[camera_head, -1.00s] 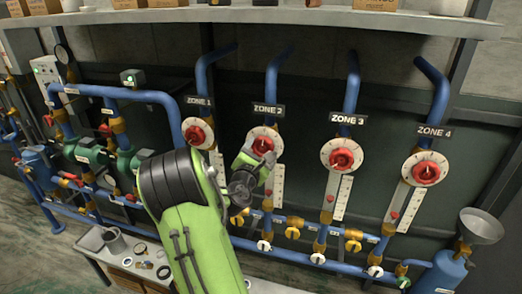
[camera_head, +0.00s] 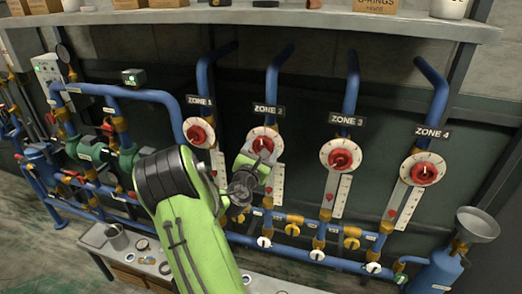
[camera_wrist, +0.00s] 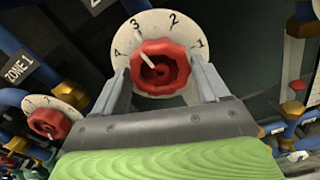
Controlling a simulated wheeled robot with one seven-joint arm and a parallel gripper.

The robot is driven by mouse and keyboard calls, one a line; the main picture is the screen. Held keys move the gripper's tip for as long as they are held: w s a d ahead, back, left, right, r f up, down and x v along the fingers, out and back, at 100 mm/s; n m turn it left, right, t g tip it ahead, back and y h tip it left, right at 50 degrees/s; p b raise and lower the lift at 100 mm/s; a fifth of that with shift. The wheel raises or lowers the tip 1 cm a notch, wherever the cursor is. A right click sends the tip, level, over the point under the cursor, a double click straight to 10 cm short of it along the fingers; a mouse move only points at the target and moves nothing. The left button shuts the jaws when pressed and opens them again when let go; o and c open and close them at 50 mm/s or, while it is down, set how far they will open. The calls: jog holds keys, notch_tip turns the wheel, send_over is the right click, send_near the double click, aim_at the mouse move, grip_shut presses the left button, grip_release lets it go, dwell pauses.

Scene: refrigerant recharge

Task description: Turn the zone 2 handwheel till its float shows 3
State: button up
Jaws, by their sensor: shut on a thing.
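The zone 2 handwheel (camera_head: 263,144) is a red knob on a round white dial. In the wrist view the red handwheel (camera_wrist: 160,68) sits between my gripper's fingers (camera_wrist: 162,84), one on each side. My gripper (camera_head: 259,164) is shut on it, reaching from below. The wheel's white mark points up in the head view, and up-left toward the 3 in the wrist view. The zone 2 scale (camera_head: 277,185) is a white strip below the dial, partly behind my gripper. I cannot make out its float.
The zone 1 handwheel (camera_head: 199,134) is to the left; the zone 3 handwheel (camera_head: 340,158) and zone 4 handwheel (camera_head: 424,172) are to the right. Blue pipes with yellow valves run below. A shelf (camera_head: 300,22) spans above, and a grey funnel (camera_head: 478,224) stands at lower right.

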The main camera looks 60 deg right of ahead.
jog(key=shift+f, duration=0.1)
jog(key=shift+n+p, duration=0.6)
jog(key=o, duration=1)
jog(key=shift+o, duration=0.2)
jog(key=shift+a, duration=0.1)
jog(key=s+a+b, duration=0.1)
jog(key=a+b, duration=0.2)
jog(key=a, duration=0.3)
jog(key=shift+a+b, duration=0.3)
jog(key=shift+a, duration=0.1)
